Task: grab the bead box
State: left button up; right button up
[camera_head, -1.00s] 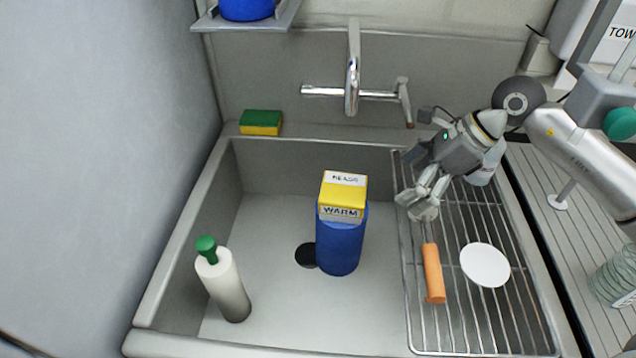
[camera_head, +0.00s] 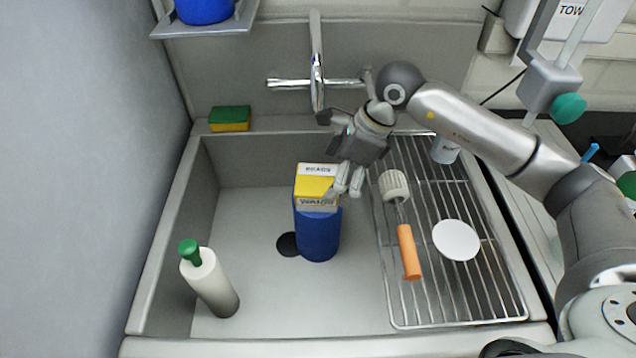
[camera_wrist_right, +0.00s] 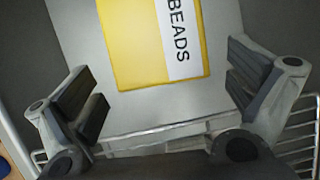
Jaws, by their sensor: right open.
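The bead box (camera_head: 317,172) is yellow with a white BEADS label on top and dark lettering on its front. It is at the top of a blue cylinder (camera_head: 318,236) in the sink; I cannot tell whether it rests on it or sits partly inside. My right gripper (camera_head: 349,186) is open just right of the box, a fingertip overlapping its right edge in the head view. In the right wrist view, the box (camera_wrist_right: 140,45) lies ahead, between the lines of the open fingers (camera_wrist_right: 168,98), with nothing gripped. My left gripper is out of view.
A white bottle with a green top (camera_head: 210,283) stands left in the sink (camera_head: 255,300). A wire rack (camera_head: 440,305) at right holds an orange-handled brush (camera_head: 408,252) and a white disc (camera_head: 456,240). The faucet (camera_head: 317,75) rises behind. A sponge (camera_head: 230,118) lies on the back ledge.

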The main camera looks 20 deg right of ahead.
aim_at(319, 179)
jog(key=a, duration=0.1)
jog(key=w+a+p, duration=0.1)
jog(key=a, duration=0.1)
jog(key=shift+r, duration=0.2)
jog(key=x, duration=0.2)
jog(key=shift+f, duration=0.7)
jog(key=shift+d, duration=0.1)
jog(key=shift+c, duration=0.3)
jog(key=c, duration=1.1)
jog(key=shift+r, duration=0.1)
